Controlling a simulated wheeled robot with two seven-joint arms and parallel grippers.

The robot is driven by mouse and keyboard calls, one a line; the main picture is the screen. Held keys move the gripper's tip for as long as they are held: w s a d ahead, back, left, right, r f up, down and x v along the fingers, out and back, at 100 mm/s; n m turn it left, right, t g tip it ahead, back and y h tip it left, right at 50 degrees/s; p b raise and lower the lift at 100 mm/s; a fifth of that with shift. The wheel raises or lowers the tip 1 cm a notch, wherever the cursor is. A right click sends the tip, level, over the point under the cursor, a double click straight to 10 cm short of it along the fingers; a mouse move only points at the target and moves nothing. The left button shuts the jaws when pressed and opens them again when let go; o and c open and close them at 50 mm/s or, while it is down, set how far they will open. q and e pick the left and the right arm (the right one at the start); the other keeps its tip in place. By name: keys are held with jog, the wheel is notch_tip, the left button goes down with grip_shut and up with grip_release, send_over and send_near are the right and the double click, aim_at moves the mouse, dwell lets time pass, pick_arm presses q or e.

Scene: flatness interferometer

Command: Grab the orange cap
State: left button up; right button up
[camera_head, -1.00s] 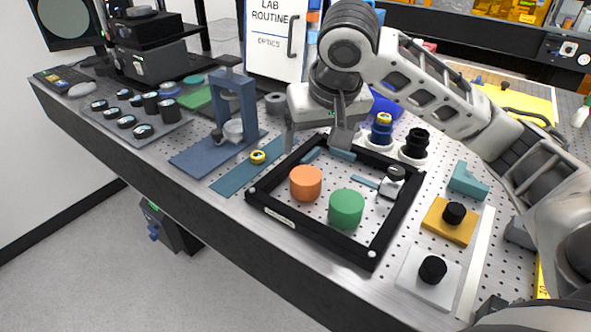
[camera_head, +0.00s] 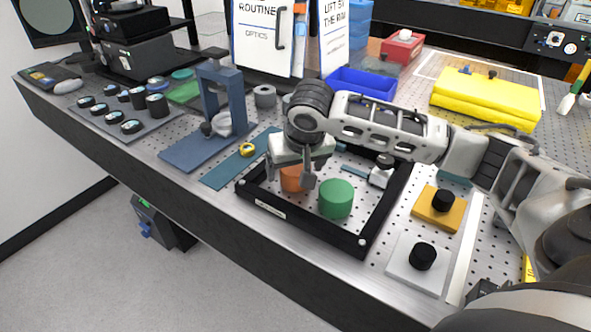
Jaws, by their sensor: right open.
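The orange cap (camera_head: 291,180) is a short cylinder standing inside the black frame (camera_head: 327,231), toward its left side. My right gripper (camera_head: 289,179) is open and points down at the cap, with one finger on the left and one on the right of it in the picture. The gripper body and the right finger hide part of the cap. I cannot tell whether the fingers touch it. A green cap (camera_head: 336,198) stands just right of the gripper inside the same frame. My left gripper is not in view.
A small silver and black fixture (camera_head: 382,171) sits in the frame's right part. A yellow block (camera_head: 438,210) and a white plate (camera_head: 417,263), each with a black knob, lie to the right. A blue stand (camera_head: 222,105) rises at left. A blue bin (camera_head: 361,84) is behind.

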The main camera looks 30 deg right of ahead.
jog(key=c, duration=1)
jog(key=shift+r, duration=0.1)
